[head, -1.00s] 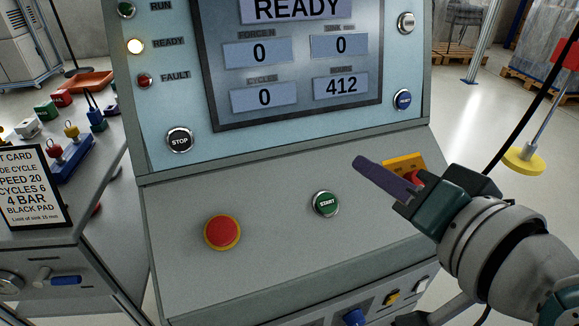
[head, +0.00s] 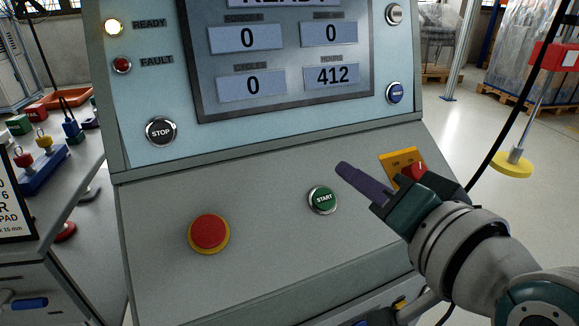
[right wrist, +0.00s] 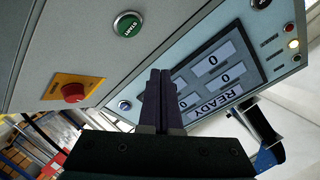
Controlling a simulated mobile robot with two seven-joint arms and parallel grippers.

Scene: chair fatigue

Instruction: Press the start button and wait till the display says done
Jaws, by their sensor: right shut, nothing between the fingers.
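The green START button (head: 323,199) sits on the sloped grey panel in the head view; it also shows in the right wrist view (right wrist: 127,24). The display (head: 285,50) reads READY, cut off at the top edge, with 0, 0, 0 and 412 below. It shows in the right wrist view too (right wrist: 211,79). My right gripper (head: 343,170) is shut and empty. Its purple fingertips appear just above and to the right of the START button, apart from it. My left gripper is not in view.
A red emergency button (head: 209,232) is left of START. A red switch on a yellow plate (head: 412,170) is behind my right gripper. A STOP button (head: 161,131) and a blue button (head: 395,92) flank the display. The READY lamp (head: 113,27) is lit.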

